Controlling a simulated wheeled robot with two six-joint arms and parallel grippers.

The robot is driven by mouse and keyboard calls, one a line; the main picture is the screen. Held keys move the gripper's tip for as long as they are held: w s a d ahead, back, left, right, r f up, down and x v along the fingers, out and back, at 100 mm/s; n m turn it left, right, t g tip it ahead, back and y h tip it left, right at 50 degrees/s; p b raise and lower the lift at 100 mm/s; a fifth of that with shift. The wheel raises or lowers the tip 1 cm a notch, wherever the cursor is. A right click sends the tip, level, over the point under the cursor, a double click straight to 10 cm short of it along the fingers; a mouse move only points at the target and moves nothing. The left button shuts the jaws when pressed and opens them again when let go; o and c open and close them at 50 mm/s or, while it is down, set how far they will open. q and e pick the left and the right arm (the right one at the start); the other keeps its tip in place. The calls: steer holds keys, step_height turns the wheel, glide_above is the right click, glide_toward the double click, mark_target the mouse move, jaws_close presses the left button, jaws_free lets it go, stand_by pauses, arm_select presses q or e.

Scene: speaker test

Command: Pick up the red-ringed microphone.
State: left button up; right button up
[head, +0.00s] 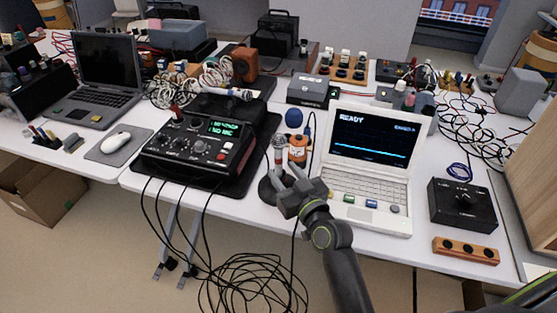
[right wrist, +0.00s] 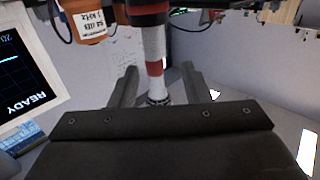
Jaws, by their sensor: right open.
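The red-ringed microphone (head: 278,152) stands upright in front of the orange calibrator, above a round black base (head: 268,188). In the right wrist view, which looks upside down, its pale body with red bands (right wrist: 153,50) shows between my fingers. My right gripper (head: 285,172) is open at the microphone; in the right wrist view (right wrist: 159,76) a gap shows on each side of it, with no clear contact. My gripper partly hides its lower part in the head view. My left gripper is not in view.
The orange calibrator (head: 298,151) stands close beside the microphone; a blue-topped item (head: 293,118) is behind. A white laptop (head: 364,170) stands right, a black device with green display (head: 197,146) left. Loose cables (head: 255,285) hang at the front.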

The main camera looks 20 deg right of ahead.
mark_target(281, 165)
steer(key=w, duration=0.2)
steer(key=w+p, duration=0.1)
steer(key=w, duration=0.1)
steer(key=shift+f, duration=0.2)
steer(key=shift+w+a, duration=0.15)
steer(key=shift+w, duration=0.4)
jaws_close()
